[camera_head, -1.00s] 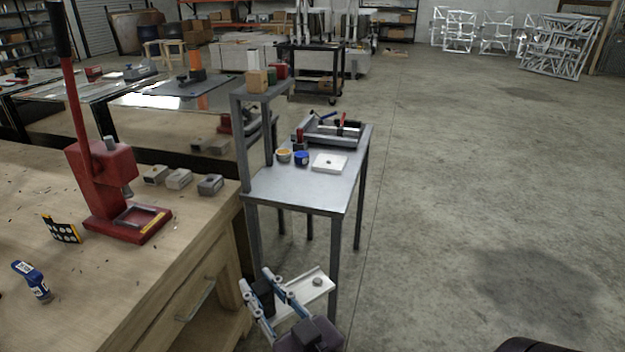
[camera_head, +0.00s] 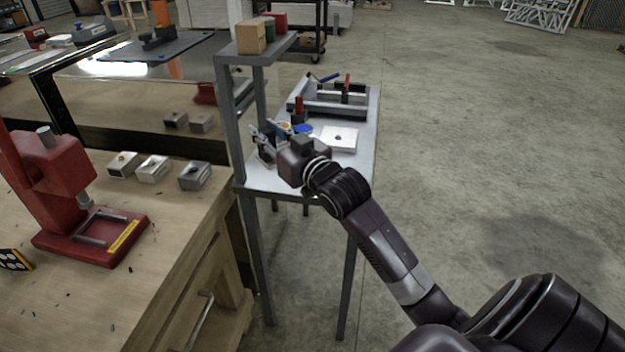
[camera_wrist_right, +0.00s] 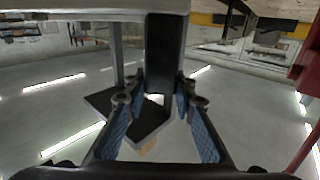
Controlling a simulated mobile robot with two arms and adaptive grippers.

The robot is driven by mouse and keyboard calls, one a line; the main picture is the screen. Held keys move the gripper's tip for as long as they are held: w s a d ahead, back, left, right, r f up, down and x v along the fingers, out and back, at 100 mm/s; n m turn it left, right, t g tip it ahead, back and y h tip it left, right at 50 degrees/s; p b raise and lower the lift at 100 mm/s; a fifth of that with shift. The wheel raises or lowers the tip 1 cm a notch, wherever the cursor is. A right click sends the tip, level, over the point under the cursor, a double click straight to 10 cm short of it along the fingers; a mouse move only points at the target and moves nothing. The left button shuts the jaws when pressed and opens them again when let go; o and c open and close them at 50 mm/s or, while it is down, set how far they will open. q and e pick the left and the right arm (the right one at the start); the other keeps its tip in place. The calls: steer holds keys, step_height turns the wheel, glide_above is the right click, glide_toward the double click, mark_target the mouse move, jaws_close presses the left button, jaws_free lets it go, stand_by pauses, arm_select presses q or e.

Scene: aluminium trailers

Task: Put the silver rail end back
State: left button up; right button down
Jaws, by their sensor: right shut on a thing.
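My right gripper (camera_head: 262,142) reaches over the left part of the grey metal table (camera_head: 258,182), beside the table's shelf post. Its blue-padded fingers also show in the wrist view (camera_wrist_right: 157,95), which is upside down. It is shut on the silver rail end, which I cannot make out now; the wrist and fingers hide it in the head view. My left gripper is not in view.
The posts carry a raised shelf (camera_head: 232,58) with a cardboard box (camera_head: 250,36). A grey tray (camera_head: 327,109) with tools stands at the table's back. Small cups are partly hidden by the gripper. Left is a wooden bench with a red press (camera_head: 62,165) and small blocks (camera_head: 152,169).

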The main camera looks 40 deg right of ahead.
steer(key=w+d+r+h+b, duration=0.1)
steer(key=w+d+r, duration=0.2)
steer(key=d+r, duration=0.45)
steer(key=shift+m, duration=0.4)
steer(key=f, duration=1.9)
steer(key=shift+w+d+f, duration=0.1)
steer(key=shift+d+f, duration=0.15)
steer(key=shift+d, duration=0.15)
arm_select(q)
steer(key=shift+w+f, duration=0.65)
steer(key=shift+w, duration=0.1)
arm_select(e)
steer(key=shift+f, duration=0.1)
steer(key=c, duration=1.6)
jaws_free()
